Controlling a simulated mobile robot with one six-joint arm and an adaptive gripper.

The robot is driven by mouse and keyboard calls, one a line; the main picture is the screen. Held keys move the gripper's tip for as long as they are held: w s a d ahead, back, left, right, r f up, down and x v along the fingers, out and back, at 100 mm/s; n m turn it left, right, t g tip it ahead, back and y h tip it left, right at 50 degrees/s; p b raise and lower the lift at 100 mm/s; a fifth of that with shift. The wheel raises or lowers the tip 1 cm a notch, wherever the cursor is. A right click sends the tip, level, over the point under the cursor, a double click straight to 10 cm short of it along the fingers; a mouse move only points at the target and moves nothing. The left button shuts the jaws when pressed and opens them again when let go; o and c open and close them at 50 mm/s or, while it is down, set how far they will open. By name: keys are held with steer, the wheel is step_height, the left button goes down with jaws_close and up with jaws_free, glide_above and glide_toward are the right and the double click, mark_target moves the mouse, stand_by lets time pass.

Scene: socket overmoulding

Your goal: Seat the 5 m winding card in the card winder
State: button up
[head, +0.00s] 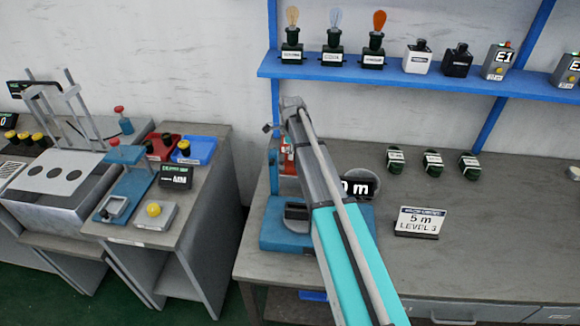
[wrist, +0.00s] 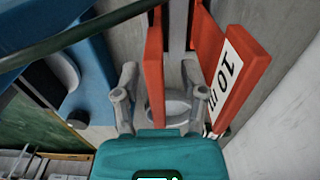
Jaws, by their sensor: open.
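In the wrist view, my gripper (wrist: 160,92) is open, with one grey finger on each side of a red upright plate (wrist: 155,65). I cannot tell whether the fingers touch it. A second red plate (wrist: 235,75), with a white label that appears to read "10 m", stands just right of the right finger. No 5 m card can be made out. In the head view, a blue machine (head: 275,238), seemingly the card winder, stands at the bench's left end, with a small red and white part (head: 287,155) above it. My arm partly covers the machine and hides my gripper there.
A sign (head: 420,222) reading "5 m LEVEL 3" stands right of my arm. A black display (head: 360,187) is partly covered by my arm. Several dark labelled blocks (head: 432,163) stand at the back. A blue shelf (head: 390,82) crosses above. The bench's right front is clear.

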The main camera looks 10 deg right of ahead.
jaws_close()
steer(key=shift+r, duration=0.15)
stand_by(0.5)
step_height(320, 180, up, 10)
steer(key=p, duration=1)
stand_by(0.6)
